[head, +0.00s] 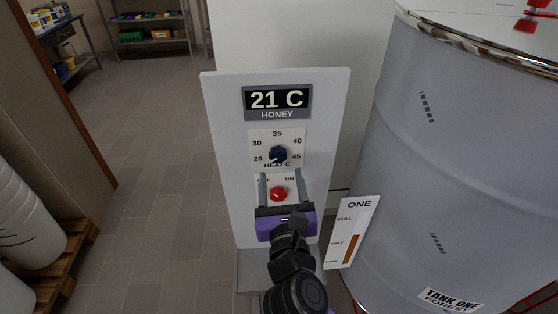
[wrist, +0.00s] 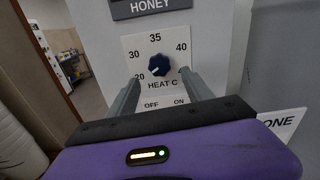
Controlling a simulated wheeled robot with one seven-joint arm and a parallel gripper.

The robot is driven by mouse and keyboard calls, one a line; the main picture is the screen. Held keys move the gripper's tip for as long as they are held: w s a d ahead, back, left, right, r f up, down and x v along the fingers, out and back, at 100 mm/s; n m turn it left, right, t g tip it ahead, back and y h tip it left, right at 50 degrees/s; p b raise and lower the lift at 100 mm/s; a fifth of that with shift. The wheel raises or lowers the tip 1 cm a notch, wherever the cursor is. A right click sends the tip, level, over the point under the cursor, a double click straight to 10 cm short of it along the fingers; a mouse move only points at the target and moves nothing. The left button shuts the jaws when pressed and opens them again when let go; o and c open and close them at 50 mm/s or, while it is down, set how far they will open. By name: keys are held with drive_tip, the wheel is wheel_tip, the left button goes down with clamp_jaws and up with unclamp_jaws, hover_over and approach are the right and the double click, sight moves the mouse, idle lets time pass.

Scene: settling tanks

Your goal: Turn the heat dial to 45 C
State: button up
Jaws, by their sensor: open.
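The heat dial (head: 278,154) is a dark blue lobed knob on a white plate marked 20, 30, 35, 40, 45 and HEAT C. In the wrist view the dial (wrist: 158,65) has a small pale mark at its lower left, toward 20. My gripper (head: 279,176) is open and empty, its two grey fingers pointing at the panel just below the dial. In the wrist view its fingertips (wrist: 160,77) lie to either side of and below the dial. I cannot tell the exact gap to the panel. The 45 mark is hidden in the wrist view.
A red knob (head: 278,194) marked OFF and ON sits below the dial, between my fingers in the head view. The display (head: 277,102) above reads 21 C, HONEY. A large grey tank (head: 440,170) with a level gauge (head: 352,232) stands close on the right.

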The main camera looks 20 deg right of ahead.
sight(278, 159)
drive_tip(key=x, duration=0.6)
clamp_jaws()
